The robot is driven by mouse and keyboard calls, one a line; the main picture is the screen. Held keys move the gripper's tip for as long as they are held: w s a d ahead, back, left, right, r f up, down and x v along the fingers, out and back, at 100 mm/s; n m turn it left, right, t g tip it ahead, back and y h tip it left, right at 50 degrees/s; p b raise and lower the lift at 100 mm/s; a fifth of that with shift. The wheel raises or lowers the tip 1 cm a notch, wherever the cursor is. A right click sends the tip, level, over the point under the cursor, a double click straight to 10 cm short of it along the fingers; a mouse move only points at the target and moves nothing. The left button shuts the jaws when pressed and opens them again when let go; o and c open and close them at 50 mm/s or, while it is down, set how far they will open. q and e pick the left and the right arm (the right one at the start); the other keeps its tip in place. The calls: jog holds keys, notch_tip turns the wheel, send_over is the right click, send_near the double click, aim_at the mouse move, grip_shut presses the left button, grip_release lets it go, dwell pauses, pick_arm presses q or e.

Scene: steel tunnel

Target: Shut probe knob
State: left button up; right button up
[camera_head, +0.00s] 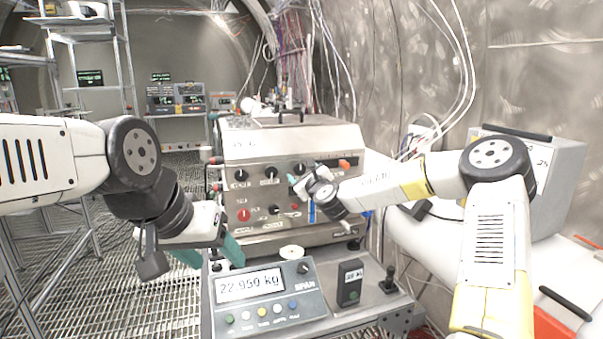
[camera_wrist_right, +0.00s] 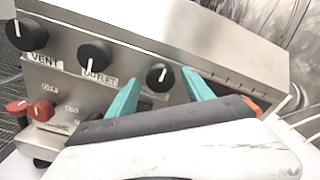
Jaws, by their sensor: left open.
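A steel panel box (camera_head: 290,140) carries several black knobs. In the right wrist view a black knob (camera_wrist_right: 160,75) with a white mark sits between the two teal fingers of my right gripper (camera_wrist_right: 162,73); its label is hidden, so I cannot confirm that it is the probe knob. The fingers are apart, with a gap on both sides of the knob. Knobs labelled VENT (camera_wrist_right: 27,34) and OUTLET (camera_wrist_right: 95,54) are to its left. In the head view my right gripper (camera_head: 303,196) is at the panel's right half. My left gripper (camera_head: 210,252) is open and empty, left of the scale.
A scale display (camera_head: 262,292) reading 22.950 kg stands in front of the panel. A small black box (camera_head: 350,283) and a joystick (camera_head: 389,280) are to its right. Red knobs (camera_wrist_right: 40,108) are low on the panel. A grey case (camera_head: 545,170) stands at the right.

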jog(key=v, duration=0.7)
jog(key=shift+s+d, duration=0.15)
jog(key=shift+s, duration=0.2)
jog(key=shift+r, duration=0.1)
jog(key=s+a+f+n+g, duration=0.4)
jog(key=s+n+g, duration=0.2)
jog(key=s+n, duration=0.5)
jog(key=s+d+r+n+g+h, duration=0.1)
jog(key=s+d+n, duration=0.4)
jog(key=s, duration=0.4)
jog(key=s+d+r+n+g+h, duration=0.1)
jog(key=s+d+n, duration=0.4)
jog(key=s, duration=0.5)
jog(key=s+d+r+n+g+h, duration=0.1)
jog(key=s+d+r+n+g, duration=0.2)
jog(key=s, duration=0.6)
jog(key=d+n, duration=0.2)
jog(key=shift+s+d, duration=0.25)
